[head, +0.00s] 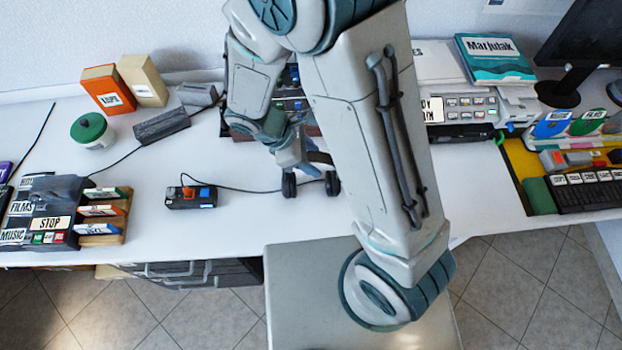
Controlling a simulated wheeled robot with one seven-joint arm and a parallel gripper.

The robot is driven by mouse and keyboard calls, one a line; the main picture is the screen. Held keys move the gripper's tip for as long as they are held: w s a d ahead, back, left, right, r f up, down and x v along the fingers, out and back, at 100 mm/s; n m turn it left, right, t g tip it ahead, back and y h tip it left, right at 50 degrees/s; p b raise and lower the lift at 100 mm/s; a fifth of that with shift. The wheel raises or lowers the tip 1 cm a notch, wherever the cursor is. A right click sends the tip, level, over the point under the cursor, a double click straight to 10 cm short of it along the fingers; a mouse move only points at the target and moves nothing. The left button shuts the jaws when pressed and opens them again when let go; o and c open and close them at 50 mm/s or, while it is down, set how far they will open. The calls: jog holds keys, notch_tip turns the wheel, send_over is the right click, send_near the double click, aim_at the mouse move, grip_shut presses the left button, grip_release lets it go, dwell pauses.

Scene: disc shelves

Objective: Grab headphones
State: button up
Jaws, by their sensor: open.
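My gripper (311,184) is open and empty.
A small black box with orange and blue buttons (192,196) lies left of my gripper. A labelled machine (45,208) stands far left, near a green-lidded jar (92,131). A keyboard (590,190) and a monitor (585,40) are at the right.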

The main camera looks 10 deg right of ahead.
grip_shut()
jog(key=shift+r, duration=0.15)
